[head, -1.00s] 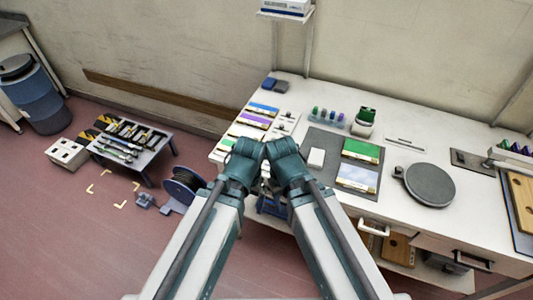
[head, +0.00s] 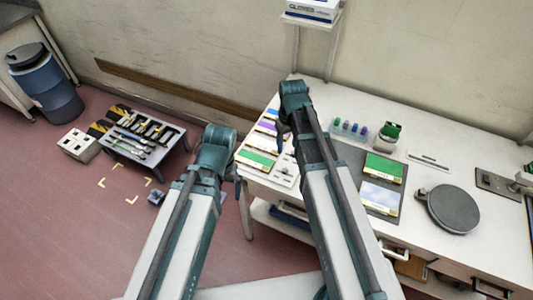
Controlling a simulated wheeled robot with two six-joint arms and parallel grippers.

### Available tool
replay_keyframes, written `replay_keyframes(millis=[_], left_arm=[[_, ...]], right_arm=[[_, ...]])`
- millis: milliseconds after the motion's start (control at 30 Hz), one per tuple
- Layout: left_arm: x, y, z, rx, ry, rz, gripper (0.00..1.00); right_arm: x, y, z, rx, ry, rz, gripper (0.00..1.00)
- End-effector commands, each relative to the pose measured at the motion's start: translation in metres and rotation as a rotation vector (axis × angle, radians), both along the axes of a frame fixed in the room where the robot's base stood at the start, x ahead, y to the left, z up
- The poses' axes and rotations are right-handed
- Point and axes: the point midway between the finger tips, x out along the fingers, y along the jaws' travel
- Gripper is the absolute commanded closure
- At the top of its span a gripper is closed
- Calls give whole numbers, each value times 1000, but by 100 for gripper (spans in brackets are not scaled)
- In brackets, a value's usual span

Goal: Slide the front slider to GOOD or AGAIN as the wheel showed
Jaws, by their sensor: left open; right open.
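I cannot make out the front slider or any GOOD or AGAIN lettering for certain. A white plate with small dark marks (head: 285,171) lies at the bench's left end, and a slotted white strip (head: 428,160) lies further back. A round dark grey disc (head: 453,208) lies flat at the right; I cannot tell whether it is the wheel. My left gripper (head: 238,191) hangs just off the bench's left edge, apart from everything. My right gripper (head: 282,138) is over the coloured cards at the bench's left end. Both are open and seem empty; their fingertips are small and partly hidden.
The white bench (head: 468,258) holds a dark mat (head: 346,153) with a green card (head: 384,167) and a pale blue card (head: 379,198). Small coloured bottles (head: 350,128) stand behind. A low grey table (head: 174,147) with tools stands on the floor at left. The floor between is mostly clear.

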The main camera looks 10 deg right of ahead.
Motion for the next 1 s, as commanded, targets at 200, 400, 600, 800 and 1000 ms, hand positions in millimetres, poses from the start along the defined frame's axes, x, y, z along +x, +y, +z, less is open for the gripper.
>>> replay_keyframes(millis=[200,400,600,800,1000], left_arm=[[0,0,-1,0,0,-1,1],[0,0,-11,0,0,-1,1],[0,0,-33,0,0,-1,1],[0,0,-61,0,0,0,1],[-1,0,-90,0,0,1,1]], right_arm=[[2,-3,-1,3,-1,1,41],[2,-3,-11,3,-1,1,41],[2,-3,-33,3,-1,1,41],[1,-3,-61,3,-1,0,41],[1,-3,-90,3,-1,0,41]])
